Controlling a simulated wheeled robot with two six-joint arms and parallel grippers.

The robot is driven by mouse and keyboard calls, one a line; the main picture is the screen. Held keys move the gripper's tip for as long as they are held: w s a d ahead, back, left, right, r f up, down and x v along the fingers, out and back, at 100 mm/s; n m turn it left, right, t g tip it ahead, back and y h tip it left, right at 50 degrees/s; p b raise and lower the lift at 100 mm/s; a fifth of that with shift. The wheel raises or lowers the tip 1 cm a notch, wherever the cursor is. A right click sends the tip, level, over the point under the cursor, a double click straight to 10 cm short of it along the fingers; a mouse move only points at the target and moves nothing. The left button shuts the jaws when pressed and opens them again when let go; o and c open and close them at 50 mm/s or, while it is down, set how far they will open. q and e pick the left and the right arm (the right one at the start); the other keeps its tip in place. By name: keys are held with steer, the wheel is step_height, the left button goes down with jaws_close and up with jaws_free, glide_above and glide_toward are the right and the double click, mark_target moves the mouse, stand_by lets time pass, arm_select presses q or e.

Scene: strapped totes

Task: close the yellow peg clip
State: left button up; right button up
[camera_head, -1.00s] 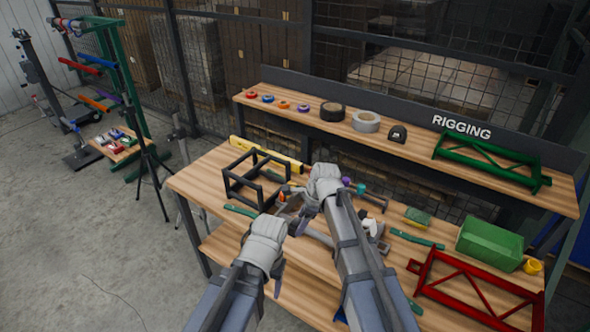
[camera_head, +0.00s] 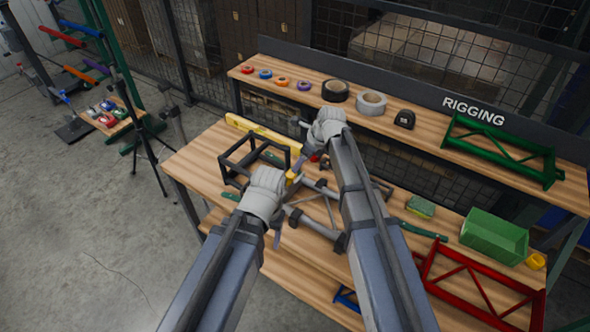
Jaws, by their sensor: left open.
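A small yellow-orange piece (camera_head: 291,178) shows over the workbench, right beside the fingers of my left gripper. It may be the yellow peg clip, but it is too small and too covered to be sure, or to tell whether it is open or closed. My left gripper (camera_head: 286,192) is open, in front of the black cube frame. I cannot tell whether it touches the yellow piece. My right gripper (camera_head: 308,143) is farther back, near the rear edge of the bench; its fingers are mostly hidden by its wrist.
The black cube frame (camera_head: 224,168) stands at left on the bench (camera_head: 190,163), before a yellow bar (camera_head: 262,133). A green bin (camera_head: 494,235) and red frame (camera_head: 478,283) are at right. The raised shelf (camera_head: 300,96) holds tape rolls and a green frame (camera_head: 500,150).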

mark_target(293, 174)
steer(key=b+x, duration=0.7)
steer(key=shift+w+f, duration=0.1)
steer(key=shift+f, duration=0.3)
jaws_close()
stand_by(0.3)
